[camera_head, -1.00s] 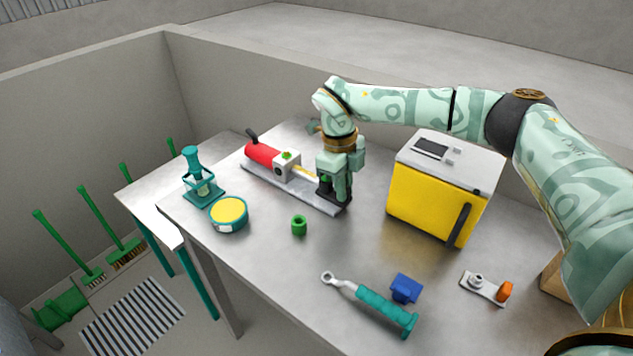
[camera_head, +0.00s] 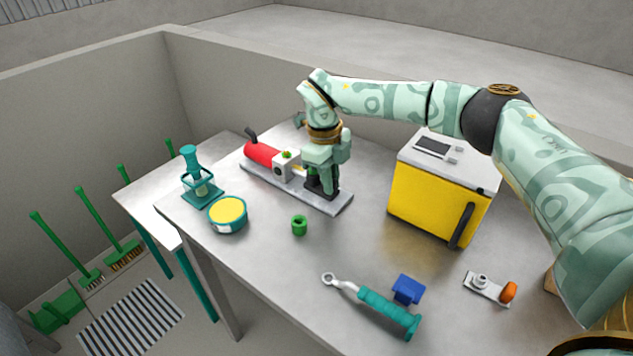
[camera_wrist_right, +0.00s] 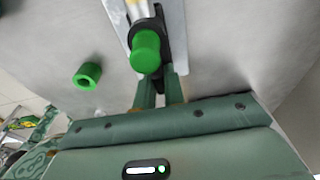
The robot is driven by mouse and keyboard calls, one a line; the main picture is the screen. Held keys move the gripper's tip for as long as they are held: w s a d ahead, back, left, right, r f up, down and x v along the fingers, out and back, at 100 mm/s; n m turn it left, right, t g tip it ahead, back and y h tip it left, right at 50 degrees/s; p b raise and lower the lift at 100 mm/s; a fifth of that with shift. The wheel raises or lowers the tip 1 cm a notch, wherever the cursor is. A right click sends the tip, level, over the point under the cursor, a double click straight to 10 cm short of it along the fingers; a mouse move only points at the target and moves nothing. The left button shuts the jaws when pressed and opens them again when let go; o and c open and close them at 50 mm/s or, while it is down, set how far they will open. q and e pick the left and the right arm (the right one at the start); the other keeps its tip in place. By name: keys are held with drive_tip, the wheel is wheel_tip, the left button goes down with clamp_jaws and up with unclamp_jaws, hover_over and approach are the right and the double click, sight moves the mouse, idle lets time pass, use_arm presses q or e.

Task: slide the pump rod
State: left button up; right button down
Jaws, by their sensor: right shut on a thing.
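The pump is a red cylinder (camera_head: 262,152) with a white block (camera_head: 284,166) at its right end, on a long grey base plate (camera_head: 335,202). A short stretch of yellow rod (camera_head: 299,168) shows between the block and my right gripper (camera_head: 322,187). In the right wrist view the right gripper (camera_wrist_right: 146,38) is shut around the rod, with the rod's green end knob (camera_wrist_right: 146,53) between its fingers. The pale rod (camera_wrist_right: 137,9) runs on toward the top of that view. The fingers hide part of the rod in the head view. My left gripper is not in view.
A yellow box (camera_head: 430,199) stands right of the arm. A green ring (camera_head: 299,225), a round yellow-topped tin (camera_head: 228,211) and a green stand (camera_head: 201,185) are left and in front. A teal-handled wrench (camera_head: 385,311) and blue block (camera_head: 407,289) lie near the front.

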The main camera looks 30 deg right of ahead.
drive_tip(key=shift+w, duration=0.1)
idle(0.3)
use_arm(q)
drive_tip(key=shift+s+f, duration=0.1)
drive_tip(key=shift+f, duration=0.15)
use_arm(e)
drive_tip(key=shift+w+a, duration=0.3)
drive_tip(key=shift+w, duration=0.35)
drive_tip(key=c, duration=1.6)
unclamp_jaws()
drive_tip(key=shift+c, duration=0.2)
wheel_tip(320, 180, up, 5)
drive_tip(key=p, duration=0.3)
drive_tip(key=shift+r, duration=0.15)
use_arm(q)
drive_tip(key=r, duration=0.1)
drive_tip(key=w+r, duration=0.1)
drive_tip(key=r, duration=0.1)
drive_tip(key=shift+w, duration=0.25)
use_arm(e)
drive_tip(key=shift+f, duration=0.2)
